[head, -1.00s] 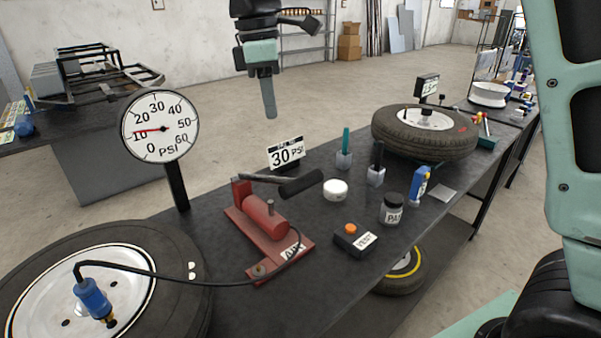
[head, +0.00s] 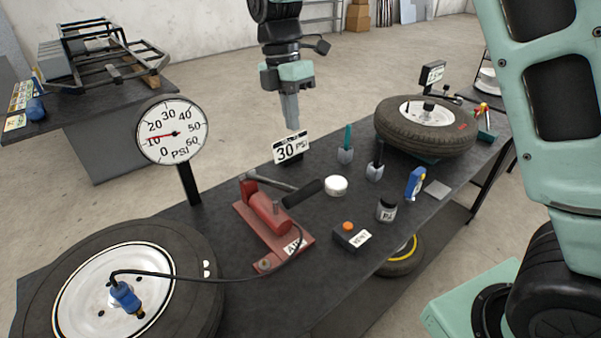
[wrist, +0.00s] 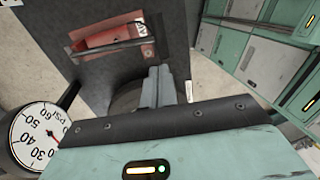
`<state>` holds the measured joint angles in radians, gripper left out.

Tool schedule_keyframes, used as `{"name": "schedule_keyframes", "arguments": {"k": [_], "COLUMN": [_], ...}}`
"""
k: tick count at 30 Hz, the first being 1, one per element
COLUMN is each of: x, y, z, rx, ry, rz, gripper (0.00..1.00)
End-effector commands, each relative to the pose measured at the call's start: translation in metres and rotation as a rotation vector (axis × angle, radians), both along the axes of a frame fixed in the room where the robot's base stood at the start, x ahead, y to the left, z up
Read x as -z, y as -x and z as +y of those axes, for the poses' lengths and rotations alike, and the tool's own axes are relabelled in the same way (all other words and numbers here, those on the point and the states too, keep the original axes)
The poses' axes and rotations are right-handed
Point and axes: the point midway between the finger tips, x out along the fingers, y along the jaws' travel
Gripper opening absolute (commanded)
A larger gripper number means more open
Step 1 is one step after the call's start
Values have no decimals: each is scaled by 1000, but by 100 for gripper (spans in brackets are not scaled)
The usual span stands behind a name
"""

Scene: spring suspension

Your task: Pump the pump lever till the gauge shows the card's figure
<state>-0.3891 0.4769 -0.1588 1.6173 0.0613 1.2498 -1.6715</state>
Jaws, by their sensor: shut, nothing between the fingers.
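The red air pump (head: 268,212) stands on the dark bench. Its lever (head: 303,194), with a thick black grip, points right and slightly up. The round pressure gauge (head: 172,132) stands on a post behind the wheel; its red needle points at about 10 PSI. The white card (head: 291,147) reads 30 PSI. My gripper (head: 291,112) is shut and empty, pointing down above and behind the card, apart from the lever. In the wrist view my gripper's fingers (wrist: 158,85) are together, with the pump (wrist: 110,42) beyond them and the gauge (wrist: 35,137) at lower left.
A hose runs from the pump to the wheel (head: 195,290) at lower left. A box with an orange button (head: 350,236), a dark jar (head: 387,209), a white puck (head: 336,186) and tool holders stand right of the lever. Another tire (head: 427,138) lies at the bench's far end.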

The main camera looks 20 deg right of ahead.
Motion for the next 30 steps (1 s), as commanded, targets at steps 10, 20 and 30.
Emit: {"name": "schedule_keyframes", "arguments": {"k": [10, 20, 30], "x": [23, 88, 131], "y": [6, 19, 26], "z": [-2, -6, -9], "rx": [3, 2, 3], "ry": [2, 3, 2], "rz": [6, 5, 0], "gripper": [0, 0, 0]}}
